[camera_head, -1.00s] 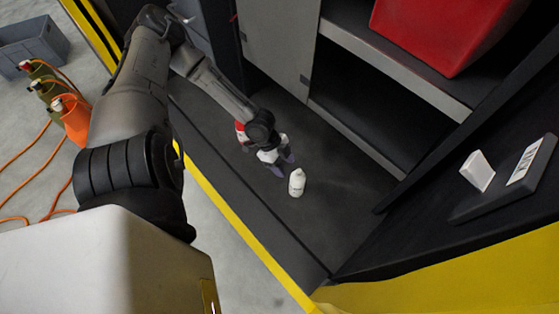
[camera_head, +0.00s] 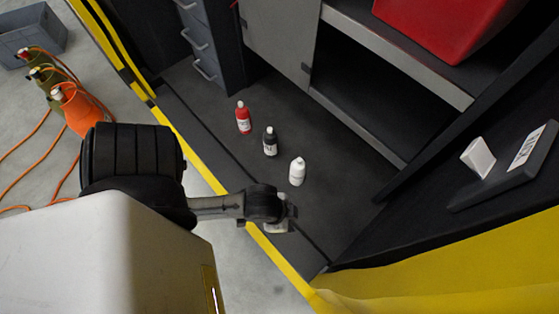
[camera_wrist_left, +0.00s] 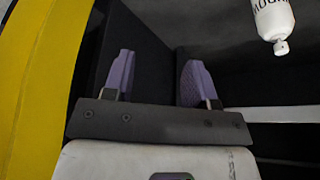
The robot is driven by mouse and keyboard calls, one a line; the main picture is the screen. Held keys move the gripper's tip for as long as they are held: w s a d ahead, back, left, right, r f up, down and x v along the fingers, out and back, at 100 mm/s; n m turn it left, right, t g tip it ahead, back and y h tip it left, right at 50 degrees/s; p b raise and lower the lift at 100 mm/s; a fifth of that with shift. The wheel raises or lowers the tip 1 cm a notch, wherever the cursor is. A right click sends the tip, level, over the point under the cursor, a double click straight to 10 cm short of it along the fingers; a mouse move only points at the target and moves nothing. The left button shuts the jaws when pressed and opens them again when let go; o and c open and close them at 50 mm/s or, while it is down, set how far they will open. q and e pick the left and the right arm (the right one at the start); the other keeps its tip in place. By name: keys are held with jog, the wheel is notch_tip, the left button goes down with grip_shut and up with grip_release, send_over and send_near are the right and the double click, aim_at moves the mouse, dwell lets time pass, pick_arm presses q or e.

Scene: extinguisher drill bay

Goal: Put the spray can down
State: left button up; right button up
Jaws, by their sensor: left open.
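Three small containers stand upright and apart in a slanting row on the dark floor of the bay: a red one (camera_head: 243,118) with a white top, a black one (camera_head: 270,142) with a pale top, and a white bottle (camera_head: 297,172). I cannot tell from their shapes which is the spray can. My left gripper (camera_head: 278,227) is below the white bottle in the head view, near the yellow edge, touching none of them. In the left wrist view its purple fingers (camera_wrist_left: 157,70) are spread and empty. The white bottle (camera_wrist_left: 272,18) shows there at the upper right, partly cut off.
A yellow-edged sill (camera_head: 205,172) borders the bay. Grey drawers (camera_head: 202,45) and an open shelf unit (camera_head: 395,65) with a red bin (camera_head: 430,25) stand behind. A sloped sign panel (camera_head: 505,170) is at right.

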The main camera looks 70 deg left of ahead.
pick_arm(q)
jog(key=shift+o, duration=0.6)
jog(key=shift+s+a+n+y, duration=0.4)
jog(key=shift+s+a+n, duration=0.1)
jog(key=shift+s+n, duration=0.25)
jog(key=shift+o, duration=0.8)
jog(key=shift+s+a+g, duration=0.15)
jog(key=shift+g, duration=0.15)
jog(key=o, duration=0.5)
